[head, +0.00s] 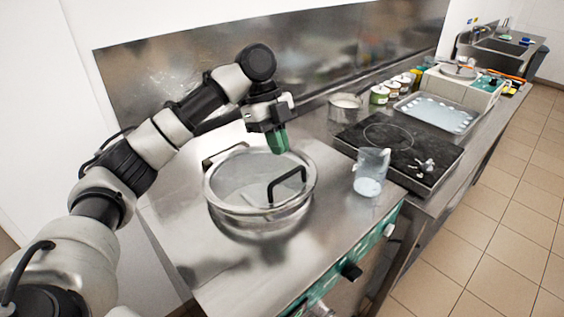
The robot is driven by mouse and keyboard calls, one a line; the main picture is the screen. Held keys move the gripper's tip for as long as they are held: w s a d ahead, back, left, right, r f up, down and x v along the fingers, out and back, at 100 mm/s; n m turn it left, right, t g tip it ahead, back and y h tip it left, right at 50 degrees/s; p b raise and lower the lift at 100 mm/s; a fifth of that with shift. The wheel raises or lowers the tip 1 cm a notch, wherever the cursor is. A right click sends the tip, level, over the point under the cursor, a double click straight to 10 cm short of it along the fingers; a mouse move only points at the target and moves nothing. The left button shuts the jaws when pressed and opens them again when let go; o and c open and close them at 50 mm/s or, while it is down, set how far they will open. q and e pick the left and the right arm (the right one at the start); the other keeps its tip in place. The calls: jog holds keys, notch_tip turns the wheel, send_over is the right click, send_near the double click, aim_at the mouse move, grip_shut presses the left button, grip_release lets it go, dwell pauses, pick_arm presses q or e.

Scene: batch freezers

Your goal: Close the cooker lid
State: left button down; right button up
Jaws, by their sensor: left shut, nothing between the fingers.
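The round cooker (262,226) is set in the steel counter in the middle of the head view. Its clear lid (235,172) has a metal rim and a black bar handle (287,182). The lid lies over the cooker's opening, nearly flat; I cannot tell whether its rim is fully seated. My left gripper (278,144) has green fingers, points down and is shut and empty. It shows at the lid's far edge, above the handle in the picture; whether it touches the rim is unclear. My right gripper is out of view.
A clear measuring jug (370,172) stands right of the cooker. Behind it are a black hotplate (400,146), a metal tray (437,112), a small pot (345,107) and several jars. A steel splashback (330,60) runs along the wall. Knobs line the green front panel.

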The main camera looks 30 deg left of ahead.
aim_at(287, 175)
pick_arm(q)
jog(key=x, duration=0.3)
jog(key=shift+s+f+p, duration=0.1)
jog(key=shift+f+p, duration=0.2)
jog(key=shift+p, duration=0.05)
jog(key=shift+f, duration=0.4)
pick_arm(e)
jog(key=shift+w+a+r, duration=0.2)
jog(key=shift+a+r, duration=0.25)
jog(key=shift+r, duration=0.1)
pick_arm(q)
jog(key=shift+d, duration=0.1)
jog(key=shift+s+d+f+p, duration=0.1)
jog(key=shift+d+f+p, duration=0.1)
jog(key=shift+f+p, duration=0.2)
jog(key=shift+p+x, duration=0.3)
jog(key=shift+x, duration=0.9)
jog(key=shift+f, duration=0.35)
jog(key=shift+s+f, duration=0.1)
jog(key=shift+f, duration=0.15)
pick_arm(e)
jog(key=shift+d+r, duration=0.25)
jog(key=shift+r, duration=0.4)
pick_arm(q)
jog(key=shift+r, duration=0.1)
